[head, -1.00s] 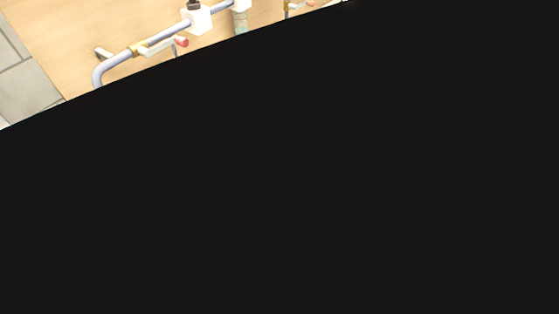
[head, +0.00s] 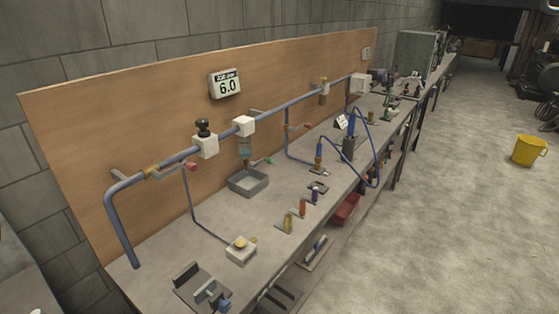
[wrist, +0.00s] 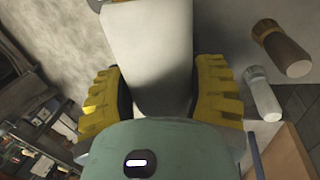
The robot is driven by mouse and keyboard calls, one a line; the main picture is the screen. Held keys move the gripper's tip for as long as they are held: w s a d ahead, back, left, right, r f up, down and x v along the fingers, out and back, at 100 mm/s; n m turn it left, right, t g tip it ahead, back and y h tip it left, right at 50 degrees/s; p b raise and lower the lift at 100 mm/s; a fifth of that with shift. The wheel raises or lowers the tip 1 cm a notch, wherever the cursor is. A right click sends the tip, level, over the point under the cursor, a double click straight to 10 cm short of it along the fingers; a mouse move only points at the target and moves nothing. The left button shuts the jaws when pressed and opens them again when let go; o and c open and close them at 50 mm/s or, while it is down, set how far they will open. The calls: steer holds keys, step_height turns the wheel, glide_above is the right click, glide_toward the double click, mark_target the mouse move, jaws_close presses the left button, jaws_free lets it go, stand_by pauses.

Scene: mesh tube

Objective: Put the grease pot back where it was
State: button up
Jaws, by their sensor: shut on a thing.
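My gripper (wrist: 161,95) shows in the wrist view, with its two yellow ridged fingers on either side of a pale grey-white block (wrist: 150,45). The fingers are shut on this block. It reaches up past the fingertips to the top of the picture, and its lower end is hidden behind my green gripper body. I cannot tell from its shape whether it is the grease pot. My gripper does not show in the head view, and I cannot pick out a grease pot there for sure.
In the head view a long workbench (head: 205,245) runs along a wooden board (head: 140,110) with a blue pipe (head: 292,105). A grey tray (head: 248,183) and small fittings stand on it. The floor (head: 465,210) at right is mostly clear, with a yellow bucket (head: 528,150).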

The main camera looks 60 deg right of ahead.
steer(key=w+d+r+n+t+h, duration=0.1)
steer(key=w+d+r+n, duration=0.45)
steer(key=r, duration=0.35)
steer(key=w+d+r+n+t+h, duration=0.1)
steer(key=w+d+r+n, duration=0.3)
steer(key=r+n, duration=0.4)
steer(key=w+d+r+n+t+h, duration=0.1)
steer(key=w+d+r+n, duration=0.4)
steer(key=r, duration=0.5)
steer(key=d+p+v, duration=0.3)
steer(key=p+v, duration=1.1)
steer(key=d+r+p+v, duration=0.1)
steer(key=d+p+v, duration=0.2)
steer(key=p+v, duration=1.1)
steer(key=shift+r+n+p, duration=0.3)
steer(key=shift+n+p, duration=0.05)
steer(key=shift+p, duration=0.45)
steer(key=shift+d, duration=0.1)
